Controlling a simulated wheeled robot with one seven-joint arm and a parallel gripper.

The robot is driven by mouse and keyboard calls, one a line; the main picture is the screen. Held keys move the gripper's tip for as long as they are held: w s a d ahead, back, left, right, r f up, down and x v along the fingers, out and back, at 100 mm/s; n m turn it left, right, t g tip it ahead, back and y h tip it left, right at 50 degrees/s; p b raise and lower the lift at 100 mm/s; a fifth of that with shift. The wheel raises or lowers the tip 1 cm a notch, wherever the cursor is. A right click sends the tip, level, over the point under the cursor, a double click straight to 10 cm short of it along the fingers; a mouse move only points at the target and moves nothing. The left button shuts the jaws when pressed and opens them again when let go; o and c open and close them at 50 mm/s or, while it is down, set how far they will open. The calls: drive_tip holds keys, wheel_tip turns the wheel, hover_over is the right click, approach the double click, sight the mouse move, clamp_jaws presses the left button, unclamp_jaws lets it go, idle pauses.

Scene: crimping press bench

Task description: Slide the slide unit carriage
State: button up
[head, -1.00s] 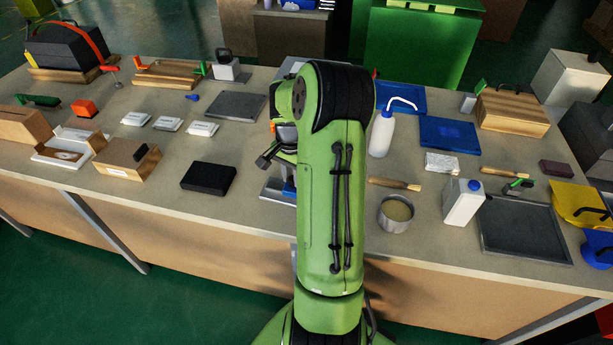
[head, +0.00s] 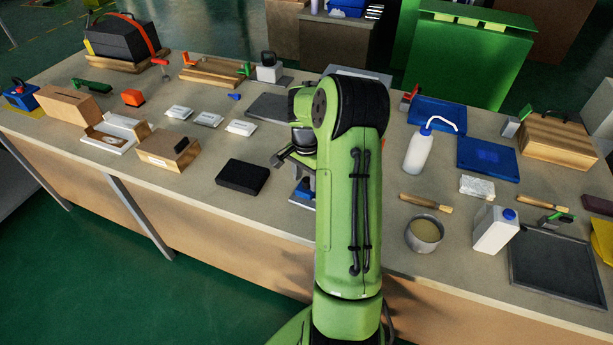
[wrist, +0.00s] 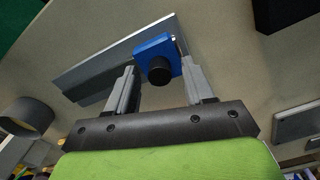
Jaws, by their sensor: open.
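The slide unit is a grey rail (wrist: 105,62) with a blue carriage (wrist: 156,50) that has a black round knob (wrist: 159,70) on it. In the wrist view the carriage sits near the right end of the rail. My gripper (wrist: 158,73) is open, with one finger to each side of the knob in the picture. The right fingertip overlaps or lies close to the carriage's edge; I cannot tell if they touch. In the head view my gripper (head: 291,158) hangs over the bench, and my arm hides much of the slide unit, with some blue (head: 303,190) showing.
A black block (head: 243,177) lies left of the slide unit on the bench (head: 225,205). A grey plate (head: 268,107) lies behind. Right of my arm stand a white bottle (head: 418,152), a round tin (head: 424,235) and a white jug (head: 487,229).

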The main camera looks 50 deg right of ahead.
sight(306, 180)
wheel_tip(306, 180, up, 16)
drive_tip(key=p, duration=0.4)
drive_tip(key=shift+f, duration=0.15)
